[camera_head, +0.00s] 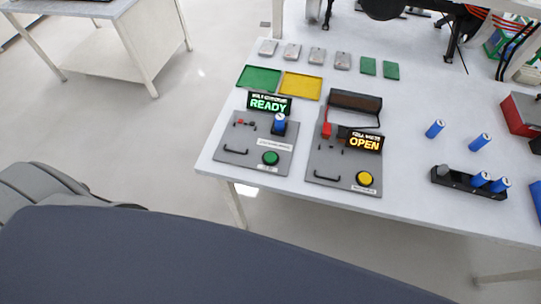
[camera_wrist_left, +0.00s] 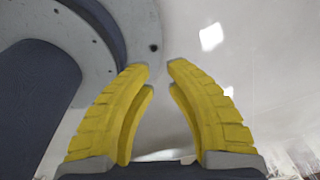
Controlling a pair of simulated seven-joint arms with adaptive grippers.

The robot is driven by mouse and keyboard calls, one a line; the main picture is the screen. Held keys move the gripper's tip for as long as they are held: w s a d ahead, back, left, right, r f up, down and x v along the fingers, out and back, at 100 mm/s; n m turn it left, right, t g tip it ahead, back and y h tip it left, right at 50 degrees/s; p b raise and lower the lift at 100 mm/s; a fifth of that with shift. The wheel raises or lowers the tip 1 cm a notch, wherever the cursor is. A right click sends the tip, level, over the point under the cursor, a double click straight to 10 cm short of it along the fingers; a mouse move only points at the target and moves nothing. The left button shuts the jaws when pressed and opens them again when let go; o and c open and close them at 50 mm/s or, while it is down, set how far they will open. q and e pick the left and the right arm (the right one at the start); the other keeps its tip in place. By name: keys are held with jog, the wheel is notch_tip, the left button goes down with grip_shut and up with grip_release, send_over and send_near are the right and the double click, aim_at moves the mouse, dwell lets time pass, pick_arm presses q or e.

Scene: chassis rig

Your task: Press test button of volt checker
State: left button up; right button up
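The volt checker appears to be the left grey panel (camera_head: 229,151) on the table in the head view; its small lettering is hard to read. Its display (camera_head: 269,103) reads READY in green. A blue cell (camera_head: 279,123) stands upright in its holder. A green round button (camera_head: 270,158) sits near the panel's front right. My left gripper (camera_wrist_left: 160,66) shows only in its wrist view, with its two yellow fingers apart and nothing between them. It is over the floor, away from the panel. My right gripper is not in view.
A second grey panel (camera_head: 324,164) beside it has an OPEN display (camera_head: 364,142) and a yellow button (camera_head: 364,178). Green (camera_head: 259,79) and yellow (camera_head: 302,86) trays lie behind. Loose blue cells (camera_head: 435,129) and a black cell rack (camera_head: 455,181) are at right.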

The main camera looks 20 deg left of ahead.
pick_arm(q)
grip_shut()
jog(key=shift+c, duration=0.8)
grip_release()
jog(key=shift+a, duration=0.1)
